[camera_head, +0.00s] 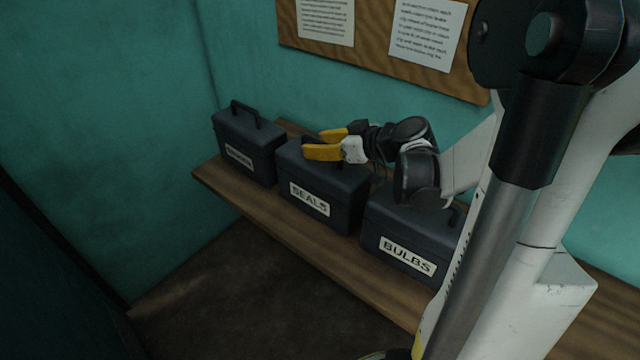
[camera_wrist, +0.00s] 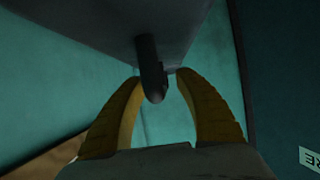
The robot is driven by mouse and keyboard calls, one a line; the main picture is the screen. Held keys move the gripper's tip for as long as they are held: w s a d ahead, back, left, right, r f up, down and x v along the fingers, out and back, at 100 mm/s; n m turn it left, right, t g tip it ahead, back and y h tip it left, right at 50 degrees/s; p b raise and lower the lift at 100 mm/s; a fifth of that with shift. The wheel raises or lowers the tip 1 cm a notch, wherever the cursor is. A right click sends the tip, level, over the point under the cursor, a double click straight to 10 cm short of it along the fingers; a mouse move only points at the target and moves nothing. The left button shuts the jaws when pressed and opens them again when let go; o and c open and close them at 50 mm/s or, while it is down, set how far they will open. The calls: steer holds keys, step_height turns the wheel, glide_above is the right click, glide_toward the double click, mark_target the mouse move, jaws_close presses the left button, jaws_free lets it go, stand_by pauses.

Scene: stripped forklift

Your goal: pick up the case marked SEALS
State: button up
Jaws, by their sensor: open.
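The case marked SEALS (camera_head: 318,205) is a dark box with a white label. It stands on a wooden shelf between two similar cases. My gripper (camera_head: 316,145) is over its top, with yellow fingers apart. In the wrist view the dark handle (camera_wrist: 151,72) of a case shows between my open fingertips (camera_wrist: 154,82), with the case body (camera_wrist: 95,22) beyond it. The fingers are not closed on the handle. In the head view the SEALS case's handle is mostly hidden by my gripper.
The case marked BULBS (camera_head: 405,245) stands to the right, partly behind my arm. Another labelled case (camera_head: 245,140) stands to the left; its label is hard to read. The wooden shelf (camera_head: 270,225) runs along the teal wall, under a notice board (camera_head: 375,50). The floor in front is clear.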

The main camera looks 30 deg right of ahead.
steer(key=x, duration=0.3)
steer(key=shift+w+f+b, duration=0.1)
steer(key=shift+w+b, duration=0.05)
steer(key=shift+b, duration=0.15)
steer(key=shift+c, duration=0.5)
jaws_close()
steer(key=shift+r, duration=0.2)
